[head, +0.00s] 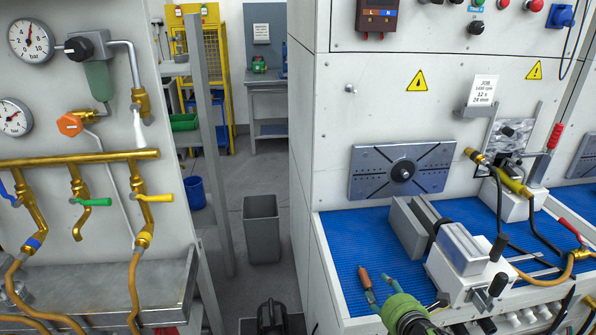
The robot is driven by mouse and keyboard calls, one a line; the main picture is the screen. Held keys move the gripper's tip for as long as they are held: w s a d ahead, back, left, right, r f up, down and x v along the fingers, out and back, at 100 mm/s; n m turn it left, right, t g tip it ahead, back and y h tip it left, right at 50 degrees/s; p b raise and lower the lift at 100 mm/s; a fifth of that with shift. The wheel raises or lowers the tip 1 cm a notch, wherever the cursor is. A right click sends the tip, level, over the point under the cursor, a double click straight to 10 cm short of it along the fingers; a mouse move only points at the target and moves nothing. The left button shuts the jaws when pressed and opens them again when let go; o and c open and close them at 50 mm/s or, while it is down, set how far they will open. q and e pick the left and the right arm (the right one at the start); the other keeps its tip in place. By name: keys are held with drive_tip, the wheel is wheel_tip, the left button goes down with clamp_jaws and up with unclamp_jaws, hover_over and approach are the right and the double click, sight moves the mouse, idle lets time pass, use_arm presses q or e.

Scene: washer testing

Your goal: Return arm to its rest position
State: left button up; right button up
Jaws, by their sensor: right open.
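My right arm comes in at the bottom, with a green section and a black wrist part. My right gripper (377,287) shows as two small teal fingers spread apart, so it is open, and nothing shows between them. It is low over the front left of the blue ribbed mat (345,240). A small brown-orange piece (364,275) shows right at the left fingertip; I cannot tell whether they touch.
A grey vise (460,250) with black-ended levers stands right of the gripper. A slotted round-centred plate (403,171) is on the white cabinet above the mat. A hose-fitted fixture (513,185) stands further right. A grey bin (261,228) stands in the aisle; brass pipes (80,160) are left.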

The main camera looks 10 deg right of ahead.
drive_tip(key=s+a+f+m+g, duration=0.2)
drive_tip(key=s+a+m+g, duration=0.1)
drive_tip(key=s+m, duration=0.5)
drive_tip(key=s+a+f+m+g, duration=0.3)
drive_tip(key=s+m, duration=0.5)
drive_tip(key=s+a+f+m+g, duration=0.2)
drive_tip(key=s+a+m+g, duration=0.15)
drive_tip(key=s+m, duration=0.5)
drive_tip(key=s+f+g, duration=0.1)
drive_tip(key=s+f, duration=0.2)
drive_tip(key=f, duration=2.1)
drive_tip(key=s+d+f+g, duration=0.1)
drive_tip(key=s+d+f, duration=0.1)
drive_tip(key=s+f, duration=1.1)
drive_tip(key=shift+s+d+f+n+y, duration=0.25)
drive_tip(key=shift+s+n+y, duration=0.1)
drive_tip(key=shift+s, duration=0.9)
drive_tip(key=shift+c, duration=1.1)
